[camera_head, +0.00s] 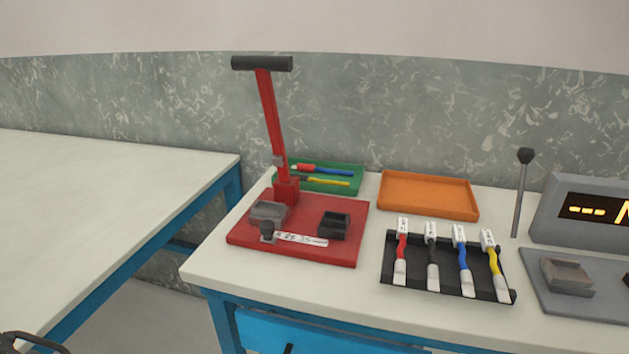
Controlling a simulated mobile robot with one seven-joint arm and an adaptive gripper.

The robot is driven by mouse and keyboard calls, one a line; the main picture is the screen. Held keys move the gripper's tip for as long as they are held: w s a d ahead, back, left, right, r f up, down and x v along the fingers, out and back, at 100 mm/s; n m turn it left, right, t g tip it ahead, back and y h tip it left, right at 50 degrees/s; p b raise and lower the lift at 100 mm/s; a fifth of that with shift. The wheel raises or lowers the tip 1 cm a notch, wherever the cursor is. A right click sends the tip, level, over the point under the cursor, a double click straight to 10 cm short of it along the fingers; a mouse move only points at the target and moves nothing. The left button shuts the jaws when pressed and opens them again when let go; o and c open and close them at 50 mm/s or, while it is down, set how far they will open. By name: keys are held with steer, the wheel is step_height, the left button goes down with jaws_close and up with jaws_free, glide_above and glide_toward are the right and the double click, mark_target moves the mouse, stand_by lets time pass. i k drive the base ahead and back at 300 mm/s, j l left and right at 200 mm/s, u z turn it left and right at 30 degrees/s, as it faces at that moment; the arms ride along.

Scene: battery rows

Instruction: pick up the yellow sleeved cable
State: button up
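The yellow sleeved cable (494,260) lies at the right end of the black tray (450,292). It has a white label at its far end and a pale grey end piece near the tray's front edge. Blue (462,255), black (431,254) and red (402,248) sleeved cables lie to its left in the same tray. Only a dark piece, seemingly of my gripper (30,343), shows at the bottom left corner, cut off by the frame. It is far from the cables, and its fingers cannot be made out.
A red press (355,215) with an upright lever stands left of the black tray. Behind are a green tray (354,166) holding coloured items and an empty orange tray (425,213). A grey display unit (550,215) and lever stand right. The left table (90,215) is bare.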

mark_target(303, 178)
steer(key=j+z, duration=0.4)
steer(key=j, duration=0.15)
steer(key=i+l, duration=0.1)
steer(key=i, duration=0.2)
steer(key=i+l+u, duration=0.1)
steer(key=i, duration=0.25)
steer(key=i+j+z, duration=0.1)
steer(key=j, duration=0.3)
steer(key=i+j+z, duration=0.1)
steer(key=j, duration=0.35)
steer(key=i, duration=0.05)
